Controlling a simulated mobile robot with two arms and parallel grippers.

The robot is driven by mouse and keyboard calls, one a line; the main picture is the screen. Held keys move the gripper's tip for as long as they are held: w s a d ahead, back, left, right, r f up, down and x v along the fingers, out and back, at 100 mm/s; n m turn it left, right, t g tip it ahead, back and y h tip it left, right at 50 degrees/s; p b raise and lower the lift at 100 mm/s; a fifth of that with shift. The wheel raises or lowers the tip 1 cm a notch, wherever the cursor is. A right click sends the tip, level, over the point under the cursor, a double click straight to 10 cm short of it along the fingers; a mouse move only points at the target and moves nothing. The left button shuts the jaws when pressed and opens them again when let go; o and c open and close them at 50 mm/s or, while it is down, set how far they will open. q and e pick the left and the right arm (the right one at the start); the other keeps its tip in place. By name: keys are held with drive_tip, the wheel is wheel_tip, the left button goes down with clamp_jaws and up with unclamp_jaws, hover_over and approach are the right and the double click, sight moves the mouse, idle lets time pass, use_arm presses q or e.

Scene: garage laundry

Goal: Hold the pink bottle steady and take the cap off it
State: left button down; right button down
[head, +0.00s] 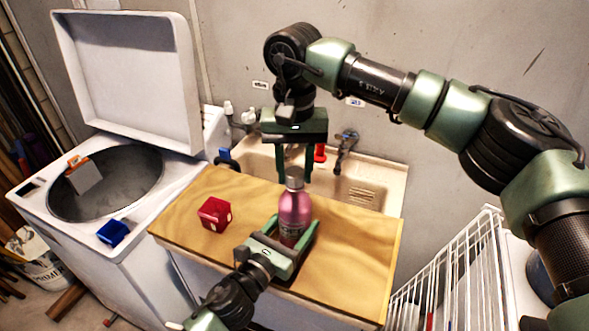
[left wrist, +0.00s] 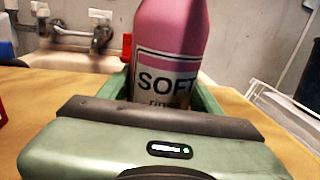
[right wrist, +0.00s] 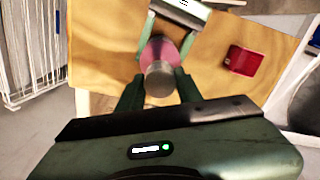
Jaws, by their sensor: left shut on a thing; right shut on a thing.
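The pink bottle (head: 295,212) stands upright on the wooden board, and its label shows in the left wrist view (left wrist: 168,85). My left gripper (head: 297,245) is shut on its lower body from the front. The grey cap (head: 295,172) is at the bottle's top, in line with the neck; it also shows from above in the right wrist view (right wrist: 159,80). My right gripper (head: 294,170) points down from above and is shut on the cap, one finger on each side. I cannot tell whether the cap is still tight on the neck.
Behind is a sink (head: 365,190) with a tap (head: 345,145). An open top-loading washer (head: 60,245) stands at left, a white wire rack (head: 450,270) at right.

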sight(295, 172)
drive_tip(key=shift+r, duration=1.15)
drive_tip(key=shift+r, duration=2)
use_arm(q)
drive_tip(key=shift+c, duration=1.1)
unclamp_jaws()
